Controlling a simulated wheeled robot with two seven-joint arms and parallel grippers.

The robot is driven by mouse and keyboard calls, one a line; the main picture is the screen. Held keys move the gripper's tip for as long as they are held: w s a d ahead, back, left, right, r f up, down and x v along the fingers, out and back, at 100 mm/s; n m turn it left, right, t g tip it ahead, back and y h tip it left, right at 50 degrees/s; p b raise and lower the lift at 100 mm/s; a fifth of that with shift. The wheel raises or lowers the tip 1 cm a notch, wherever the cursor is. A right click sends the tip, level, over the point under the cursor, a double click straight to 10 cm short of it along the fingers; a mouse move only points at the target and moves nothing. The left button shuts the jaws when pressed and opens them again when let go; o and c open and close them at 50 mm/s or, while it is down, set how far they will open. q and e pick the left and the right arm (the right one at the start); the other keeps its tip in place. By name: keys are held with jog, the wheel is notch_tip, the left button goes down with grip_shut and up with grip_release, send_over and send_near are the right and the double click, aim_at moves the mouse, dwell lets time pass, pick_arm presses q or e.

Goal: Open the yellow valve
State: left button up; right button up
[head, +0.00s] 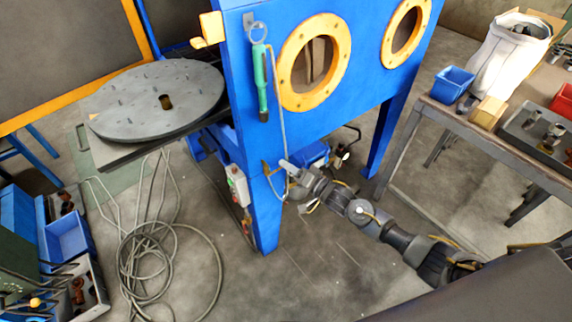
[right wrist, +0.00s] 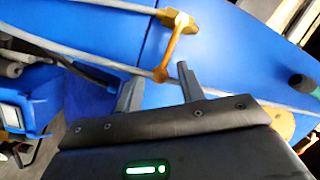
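The yellow valve (right wrist: 177,48) shows in the right wrist view as a bent orange-yellow handle on a thin grey pipe, against the blue cabinet. In the head view the valve (head: 267,168) is small, by the cabinet's lower front edge. My right gripper (right wrist: 157,82) is open, with its two dark fingers apart and nothing held. The lower end of the valve handle lies just beyond the fingertips, between them in the picture; I see no contact. In the head view my right gripper (head: 286,167) is beside the valve. My left gripper is not in view.
The blue cabinet (head: 345,100) has two yellow-rimmed windows and a green-handled tool (head: 261,82) hanging in front. A round grey turntable (head: 160,100) is at left. Coiled cables (head: 150,255) lie on the floor. A workbench (head: 470,130) with bins stands at right.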

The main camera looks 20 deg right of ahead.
jog(key=shift+x, duration=0.9)
